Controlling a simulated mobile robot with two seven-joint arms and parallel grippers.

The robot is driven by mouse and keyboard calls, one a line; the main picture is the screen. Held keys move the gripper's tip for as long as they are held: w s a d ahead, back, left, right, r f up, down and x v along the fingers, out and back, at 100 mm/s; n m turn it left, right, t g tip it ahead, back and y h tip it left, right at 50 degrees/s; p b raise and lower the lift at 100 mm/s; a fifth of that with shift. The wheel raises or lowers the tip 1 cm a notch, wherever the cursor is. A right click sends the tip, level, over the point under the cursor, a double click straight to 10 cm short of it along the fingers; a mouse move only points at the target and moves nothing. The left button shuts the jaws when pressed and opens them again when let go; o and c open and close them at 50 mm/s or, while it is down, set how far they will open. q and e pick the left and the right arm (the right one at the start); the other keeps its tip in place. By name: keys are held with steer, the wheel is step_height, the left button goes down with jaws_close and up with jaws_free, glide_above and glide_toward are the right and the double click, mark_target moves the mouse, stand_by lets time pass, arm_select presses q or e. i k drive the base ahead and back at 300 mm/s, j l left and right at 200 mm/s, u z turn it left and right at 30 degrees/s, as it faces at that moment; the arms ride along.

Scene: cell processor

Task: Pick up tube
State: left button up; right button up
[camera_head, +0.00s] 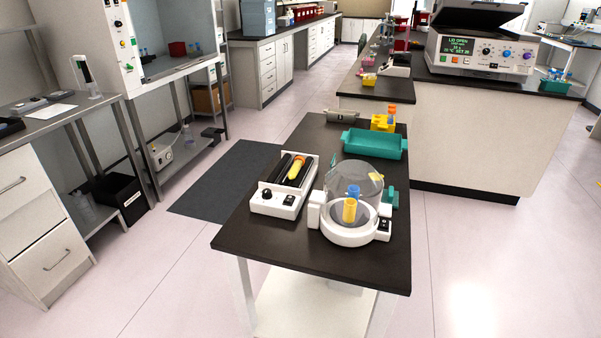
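Several tubes show in the head view. A yellow tube with a blue cap (350,205) stands upright inside a round white device with a clear cover (349,234) at the front of the black table. A yellow-orange tube (296,168) lies on the dark rollers of a white roller device (277,202), left of the round device. A tube with an orange top (391,112) stands in a yellow rack (381,123) at the back of the table; a blue part shows beside it. Neither of my grippers is in view.
The table's front left is clear. A bench with a lidded machine (479,52) stands behind right. A dark mat (225,178) lies on open floor.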

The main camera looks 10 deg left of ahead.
mark_target(299, 160)
steer(key=z, duration=0.5)
steer(key=k+z, duration=0.15)
steer(key=z, duration=0.3)
steer(key=l+z, duration=0.1)
steer(key=z, duration=0.4)
steer(key=j+z, duration=0.2)
steer(key=z, duration=0.3)
steer(key=j+z, duration=0.15)
steer(key=z, duration=0.35)
steer(key=k+j+z, duration=0.15)
steer(key=z, duration=0.3)
steer(key=k+j, duration=0.3)
steer(key=j, duration=0.2)
steer(key=k+j, duration=0.35)
steer(key=j, duration=0.15)
steer(key=k+j, duration=0.3)
steer(key=j, duration=0.2)
steer(key=k+j, duration=0.35)
steer(key=j, duration=0.15)
